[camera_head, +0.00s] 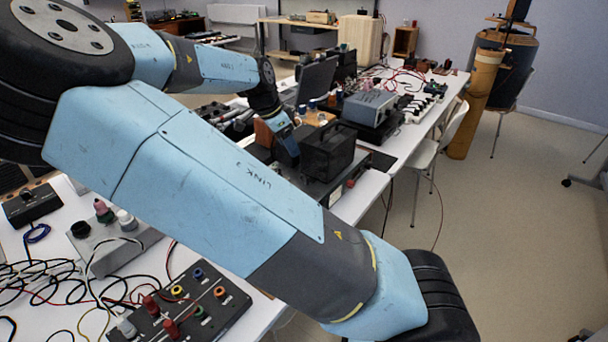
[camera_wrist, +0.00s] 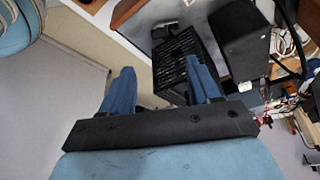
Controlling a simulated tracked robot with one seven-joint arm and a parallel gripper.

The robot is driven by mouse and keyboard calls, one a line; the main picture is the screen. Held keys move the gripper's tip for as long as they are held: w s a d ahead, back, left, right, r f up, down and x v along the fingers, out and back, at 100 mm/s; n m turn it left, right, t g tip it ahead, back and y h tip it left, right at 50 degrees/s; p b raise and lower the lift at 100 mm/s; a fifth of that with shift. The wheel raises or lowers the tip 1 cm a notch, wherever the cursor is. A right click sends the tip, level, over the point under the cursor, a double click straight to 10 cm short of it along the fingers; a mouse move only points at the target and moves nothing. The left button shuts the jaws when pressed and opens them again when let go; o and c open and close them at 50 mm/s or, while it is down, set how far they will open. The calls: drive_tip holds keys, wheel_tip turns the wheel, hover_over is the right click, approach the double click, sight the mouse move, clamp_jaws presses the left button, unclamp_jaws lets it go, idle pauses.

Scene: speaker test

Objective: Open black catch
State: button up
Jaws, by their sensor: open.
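I cannot make out the black catch in either view. A black box (camera_head: 329,150) stands on the bench in the head view, just right of my gripper (camera_head: 286,142). The wrist view shows a black slatted face (camera_wrist: 172,62) beyond my gripper (camera_wrist: 160,66), and a plain black box (camera_wrist: 241,40) to its right. My two blue fingers are spread apart with nothing between them. The right finger overlaps the slatted face in the picture; I cannot tell whether it touches. The left finger is over pale floor and the bench side.
My arm crosses the head view and hides part of the bench. A grey instrument (camera_head: 369,106) stands behind the black box among cables. A terminal board (camera_head: 190,310) and loose wires lie at the near left.

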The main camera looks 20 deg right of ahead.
sight(305, 176)
drive_tip(key=x, duration=1.3)
drive_tip(key=shift+w+f, duration=0.1)
drive_tip(key=shift+f, duration=0.2)
drive_tip(key=shift+c, duration=0.4)
drive_tip(key=c, duration=1)
drive_tip(key=shift+o, duration=0.2)
drive_tip(key=shift+d+n+t+y, duration=0.15)
drive_tip(key=shift+n+t, duration=0.35)
drive_tip(key=shift+n, duration=0.65)
drive_tip(key=shift+n+t+y, duration=0.15)
drive_tip(key=shift+n+t, duration=0.35)
drive_tip(key=shift+n, duration=0.65)
